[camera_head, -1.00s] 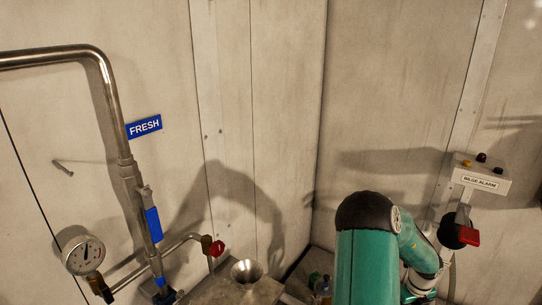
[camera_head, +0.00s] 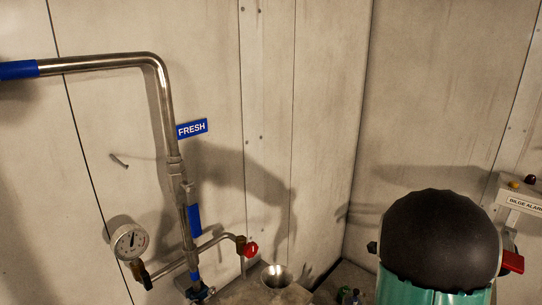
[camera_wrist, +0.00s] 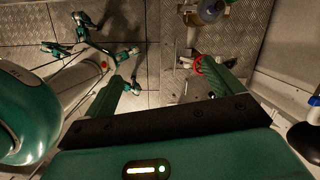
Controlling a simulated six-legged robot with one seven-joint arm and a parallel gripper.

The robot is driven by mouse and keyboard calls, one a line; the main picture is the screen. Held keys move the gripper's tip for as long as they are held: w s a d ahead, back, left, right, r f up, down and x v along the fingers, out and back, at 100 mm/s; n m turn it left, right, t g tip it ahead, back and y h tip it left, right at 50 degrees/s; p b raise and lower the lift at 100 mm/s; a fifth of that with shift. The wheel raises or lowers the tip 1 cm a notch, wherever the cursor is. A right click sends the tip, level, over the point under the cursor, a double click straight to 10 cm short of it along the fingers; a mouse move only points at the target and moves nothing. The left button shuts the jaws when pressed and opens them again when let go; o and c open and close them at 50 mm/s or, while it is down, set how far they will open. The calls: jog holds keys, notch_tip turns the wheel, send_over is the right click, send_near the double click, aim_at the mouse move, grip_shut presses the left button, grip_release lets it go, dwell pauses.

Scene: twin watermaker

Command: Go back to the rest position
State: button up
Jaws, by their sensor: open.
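My gripper (camera_wrist: 162,70) shows in the wrist view, with its two green fingers spread wide apart. The jaws are open, and nothing is visible held between them. Tread-plate floor shows below and between the fingers. In the head view, a large black rounded cap and green link of my own arm stand at the lower right. My gripper is not visible in the head view.
A funnel (camera_head: 277,276) stands below. A bilge alarm box (camera_head: 521,198) is at right. The wrist view shows a red ring (camera_wrist: 199,66) near the right finger.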

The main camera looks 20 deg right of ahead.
jog(key=a+r+n+t, duration=0.1)
jog(key=a+r+n, duration=1.1)
jog(key=a, duration=0.5)
jog(key=s+a+r+n+t, duration=0.1)
jog(key=s+a+r+n, duration=0.2)
jog(key=s+a+n, duration=0.2)
jog(key=s+a+r+n+t+h, duration=0.1)
jog(key=s+a+r+n, duration=0.2)
jog(key=s+a+n, duration=0.3)
jog(key=a+n, duration=0.2)
jog(key=n, duration=0.2)
jog(key=shift+s+r, duration=0.15)
jog(key=shift+r, duration=0.15)
